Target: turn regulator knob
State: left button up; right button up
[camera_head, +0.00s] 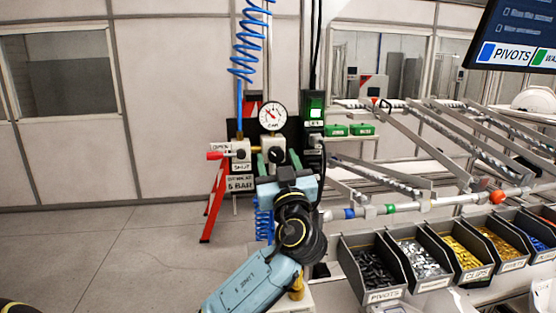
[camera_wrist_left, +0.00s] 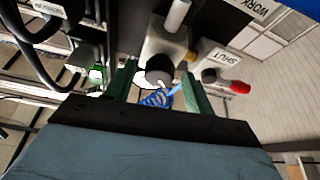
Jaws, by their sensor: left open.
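The regulator (camera_head: 279,143) is a grey block below a round white pressure gauge (camera_head: 272,116) on a dark panel. Its black knob (camera_head: 276,156) faces me. In the left wrist view the knob (camera_wrist_left: 159,70) shows between the two green fingers, with the grey regulator body (camera_wrist_left: 166,42) behind it. My left gripper (camera_head: 275,160) is open in front of the regulator, one finger on each side of the knob. Whether either finger touches it I cannot tell. My right gripper is in neither view.
A valve with a red handle (camera_head: 215,156) and OPEN and SHUT labels is just left of the regulator. A blue coiled hose (camera_head: 250,40) hangs above. A green-lit box (camera_head: 314,108) is to the right. Parts bins (camera_head: 383,297) and sloping rails fill the right side.

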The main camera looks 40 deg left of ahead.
pick_arm(q)
jog(key=shift+c, duration=0.7)
jog(key=c, duration=0.8)
jog(key=shift+c, duration=0.2)
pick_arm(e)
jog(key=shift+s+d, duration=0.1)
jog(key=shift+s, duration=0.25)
